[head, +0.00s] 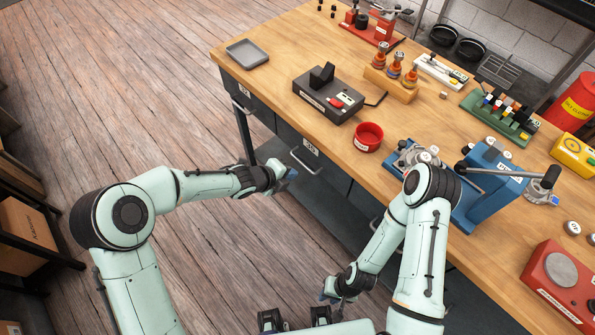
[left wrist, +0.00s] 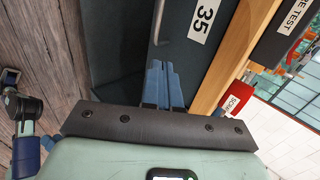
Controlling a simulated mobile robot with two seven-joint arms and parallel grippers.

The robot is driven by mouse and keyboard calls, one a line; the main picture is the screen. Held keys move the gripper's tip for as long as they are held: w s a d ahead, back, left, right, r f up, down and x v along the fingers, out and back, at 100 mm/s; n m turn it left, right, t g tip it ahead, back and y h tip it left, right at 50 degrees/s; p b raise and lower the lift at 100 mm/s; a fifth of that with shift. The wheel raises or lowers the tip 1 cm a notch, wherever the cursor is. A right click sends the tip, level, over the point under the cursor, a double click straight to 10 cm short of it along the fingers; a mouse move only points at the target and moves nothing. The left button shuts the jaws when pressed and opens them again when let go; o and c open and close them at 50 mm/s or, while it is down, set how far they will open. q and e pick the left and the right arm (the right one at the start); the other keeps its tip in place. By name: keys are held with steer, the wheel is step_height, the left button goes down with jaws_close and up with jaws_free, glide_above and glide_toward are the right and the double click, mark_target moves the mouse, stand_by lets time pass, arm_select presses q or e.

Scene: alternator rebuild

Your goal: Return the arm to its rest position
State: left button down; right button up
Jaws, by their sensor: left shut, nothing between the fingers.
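My left arm (head: 205,186) reaches in from the left, and its gripper (head: 291,173) is in front of the bench's drawers, below the tabletop. In the left wrist view the blue fingers (left wrist: 163,84) are together with nothing between them. They point toward the dark drawer front marked 35 (left wrist: 202,18), apart from its handle. My right arm (head: 423,235) is bent at the bench's front edge. Its gripper (head: 332,292) hangs low over the floor near my base. That gripper is small and partly dark, so its finger opening cannot be made out.
The wooden bench (head: 285,60) holds a grey tray (head: 247,53), a black test box (head: 328,95), a red bowl (head: 368,137) and a blue fixture (head: 490,180) close to my right elbow. Drawer handles (head: 303,163) stick out near my left gripper. Open wooden floor (head: 130,90) lies to the left.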

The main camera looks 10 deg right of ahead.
arm_select(q)
steer(key=shift+s+a+r, duration=0.2)
steer(key=shift+r, duration=0.1)
